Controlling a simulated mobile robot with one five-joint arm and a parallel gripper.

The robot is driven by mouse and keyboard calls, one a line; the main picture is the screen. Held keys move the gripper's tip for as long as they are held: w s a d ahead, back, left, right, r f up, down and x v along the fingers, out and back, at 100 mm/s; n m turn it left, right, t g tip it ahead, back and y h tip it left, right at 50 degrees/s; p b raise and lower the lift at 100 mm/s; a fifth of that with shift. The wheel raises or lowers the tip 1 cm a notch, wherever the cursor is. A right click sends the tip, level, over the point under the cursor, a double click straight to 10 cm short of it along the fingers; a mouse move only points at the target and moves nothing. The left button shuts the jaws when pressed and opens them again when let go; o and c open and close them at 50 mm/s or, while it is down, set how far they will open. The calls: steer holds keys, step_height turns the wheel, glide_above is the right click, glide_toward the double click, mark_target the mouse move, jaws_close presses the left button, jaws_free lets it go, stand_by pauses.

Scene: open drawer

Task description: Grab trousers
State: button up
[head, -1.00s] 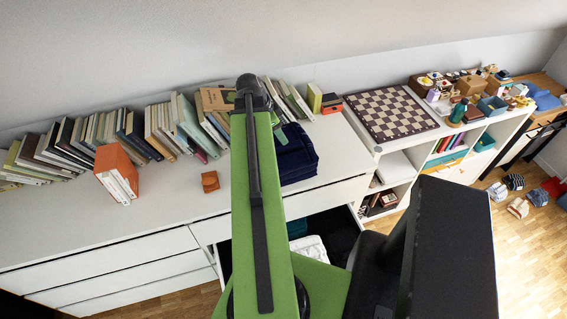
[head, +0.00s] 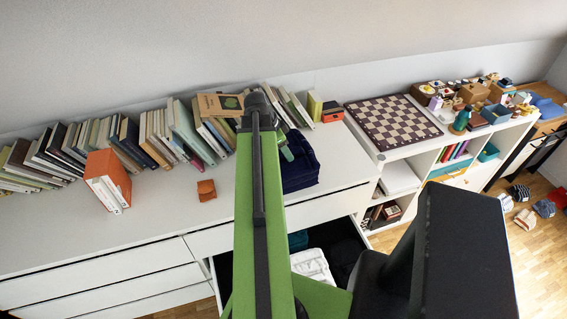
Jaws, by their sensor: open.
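A stack of folded navy cloth (head: 301,172), which looks like trousers, lies on the white dresser top (head: 150,215), just right of my green arm. My arm covers its left edge. The open drawer (head: 214,276) below holds folded white cloth (head: 313,264), a bit of teal cloth (head: 298,240) and black cloth (head: 345,256); my arm hides part of it. I cannot tell whether any of these are trousers. My upper arm rises in front of the dresser, and a short green part of my arm shows beside the navy stack. My gripper's fingers are not visible.
Books (head: 150,140) line the wall, with an orange box file (head: 108,180) and a small brown item (head: 206,190) in front. A chessboard (head: 393,121) lies on the shelf unit to the right. Shoes (head: 525,218) lie on the floor. The dresser top's front left is clear.

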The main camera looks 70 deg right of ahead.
steer(key=shift+f, duration=0.15)
jaws_close()
stand_by(1.3)
